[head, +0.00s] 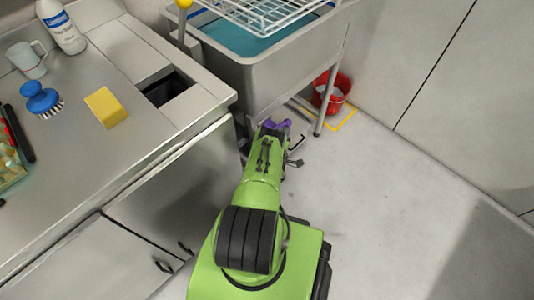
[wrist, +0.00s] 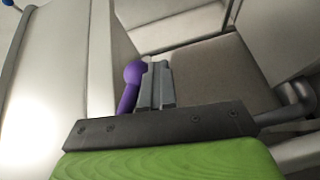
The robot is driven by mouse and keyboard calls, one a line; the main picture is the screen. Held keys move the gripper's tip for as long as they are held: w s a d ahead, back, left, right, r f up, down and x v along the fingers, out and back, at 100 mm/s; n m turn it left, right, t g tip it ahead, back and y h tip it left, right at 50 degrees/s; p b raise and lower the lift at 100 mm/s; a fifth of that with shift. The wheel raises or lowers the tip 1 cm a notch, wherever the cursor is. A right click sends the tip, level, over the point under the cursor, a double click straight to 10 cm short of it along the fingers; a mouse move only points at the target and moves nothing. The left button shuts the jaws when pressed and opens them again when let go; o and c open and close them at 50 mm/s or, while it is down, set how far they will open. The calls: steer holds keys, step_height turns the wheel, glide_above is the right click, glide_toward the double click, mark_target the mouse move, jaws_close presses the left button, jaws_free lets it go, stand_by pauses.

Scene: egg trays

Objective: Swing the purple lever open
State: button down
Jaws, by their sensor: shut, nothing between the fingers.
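The purple lever (wrist: 131,84) shows in the wrist view as a rod with a round knob at its upper end. It stands just left of my gripper's fingers (wrist: 157,82), close beside them. I cannot tell whether they touch. The fingers are together, with nothing between them. In the head view a small part of the purple lever (head: 270,124) shows below the sink, at the far end of my arm. My gripper (head: 277,133) is right at it and partly covers it. The lever's base is hidden.
A grey sink (head: 250,75) on legs holds blue-green water under a white wire rack (head: 265,14). A red bucket (head: 333,91) stands on the floor behind a leg. A steel counter (head: 80,165) with a yellow sponge (head: 106,107) is at left. The floor at right is clear.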

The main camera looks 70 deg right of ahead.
mark_target(289, 125)
steer(key=shift+s+d+r+n+h+b, duration=0.2)
steer(key=shift+d+r+n+h, duration=0.3)
steer(key=shift+h, duration=0.25)
steer(key=shift+s+d+r+n+h+b, duration=0.2)
steer(key=shift+d+r+n+h, duration=0.2)
steer(key=shift+r+h, duration=0.3)
steer(key=shift+f, duration=0.1)
